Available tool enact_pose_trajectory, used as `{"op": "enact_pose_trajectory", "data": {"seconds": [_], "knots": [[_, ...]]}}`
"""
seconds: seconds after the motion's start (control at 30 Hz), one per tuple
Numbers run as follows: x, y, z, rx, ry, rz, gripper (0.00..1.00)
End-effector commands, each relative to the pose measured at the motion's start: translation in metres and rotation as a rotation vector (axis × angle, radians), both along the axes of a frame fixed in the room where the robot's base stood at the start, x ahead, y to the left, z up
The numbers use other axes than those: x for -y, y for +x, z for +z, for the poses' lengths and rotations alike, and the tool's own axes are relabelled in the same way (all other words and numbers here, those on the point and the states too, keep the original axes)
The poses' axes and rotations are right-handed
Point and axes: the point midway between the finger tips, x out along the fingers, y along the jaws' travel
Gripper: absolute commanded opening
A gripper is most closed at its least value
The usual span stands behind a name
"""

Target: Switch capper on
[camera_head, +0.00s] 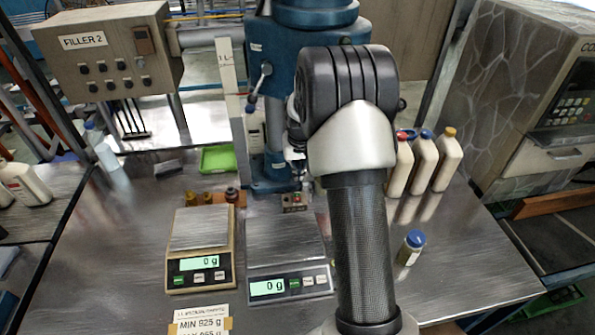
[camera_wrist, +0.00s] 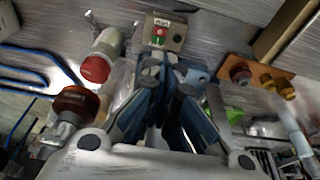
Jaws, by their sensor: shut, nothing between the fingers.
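The capper (camera_head: 305,55) is a blue column machine at the back of the steel table. A small switch box (camera_head: 294,202) with red and green buttons sits at its foot. The box also shows at the top middle of the wrist view (camera_wrist: 166,32), with a label and buttons on its face. My gripper (camera_wrist: 160,58) is shut and empty, its fingertips pointing at the box and just below it in that view. I cannot tell whether they touch it. In the head view my arm mostly hides the gripper.
Two scales (camera_head: 200,255) (camera_head: 288,250) reading 0 g stand in front of the capper. Several cream bottles (camera_head: 422,165) stand to its right, with a small blue-capped jar (camera_head: 411,247) nearer. A green tray (camera_head: 217,159) and the FILLER 2 control box (camera_head: 105,55) are at left.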

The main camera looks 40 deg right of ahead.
Motion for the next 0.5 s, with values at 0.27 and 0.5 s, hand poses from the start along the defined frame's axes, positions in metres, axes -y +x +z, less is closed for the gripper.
{"op": "enact_pose_trajectory", "data": {"seconds": [0.27, 0.5], "knots": [[0.002, 0.0, 0.002, 0.015, -0.006, -0.001, 0.0], [0.013, 0.004, 0.006, 0.088, -0.043, -0.003, 0.0]]}}
